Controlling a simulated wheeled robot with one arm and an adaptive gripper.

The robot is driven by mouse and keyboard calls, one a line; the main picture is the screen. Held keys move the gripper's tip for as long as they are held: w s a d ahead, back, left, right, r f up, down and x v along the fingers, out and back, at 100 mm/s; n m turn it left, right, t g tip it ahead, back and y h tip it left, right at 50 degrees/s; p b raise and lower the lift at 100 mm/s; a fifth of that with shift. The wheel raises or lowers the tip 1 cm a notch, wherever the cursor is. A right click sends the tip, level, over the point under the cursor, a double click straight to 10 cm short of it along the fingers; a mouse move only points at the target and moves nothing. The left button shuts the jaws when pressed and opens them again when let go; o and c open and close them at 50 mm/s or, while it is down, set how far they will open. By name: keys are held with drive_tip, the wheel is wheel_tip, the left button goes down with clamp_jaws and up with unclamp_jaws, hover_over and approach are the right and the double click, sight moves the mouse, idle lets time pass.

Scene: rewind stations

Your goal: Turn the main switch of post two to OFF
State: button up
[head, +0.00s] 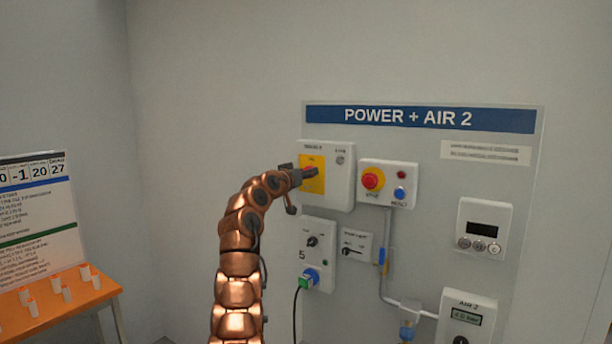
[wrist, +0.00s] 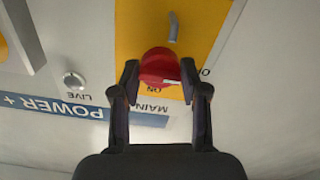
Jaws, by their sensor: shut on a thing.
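The main switch is a red rotary knob (wrist: 160,62) on a yellow plate (wrist: 205,22), on a white box (head: 343,192) under the "POWER + AIR 2" sign. My gripper (wrist: 160,74) is shut on the red knob, with one finger on each side. In the wrist view, which is upside down, "ON" shows beside the knob and part of another label starting with "O" lies to its right. A small white mark on the knob lies near the "ON" side; its exact setting is hard to tell. In the head view my gripper (head: 302,177) hides most of the knob.
Right of the switch box is a box with a red emergency button (head: 373,179) and a blue button (head: 400,193). Below is a socket box (head: 318,243) with a plug and cable. An orange table (head: 75,304) with white cups stands at left.

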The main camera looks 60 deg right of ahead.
drive_tip(key=o, duration=1.1)
drive_tip(key=shift+a, duration=0.15)
drive_tip(key=shift+s+a, duration=0.15)
drive_tip(key=shift+a, duration=2.75)
drive_tip(key=shift+s+a, duration=0.1)
drive_tip(key=shift+a, duration=2.8)
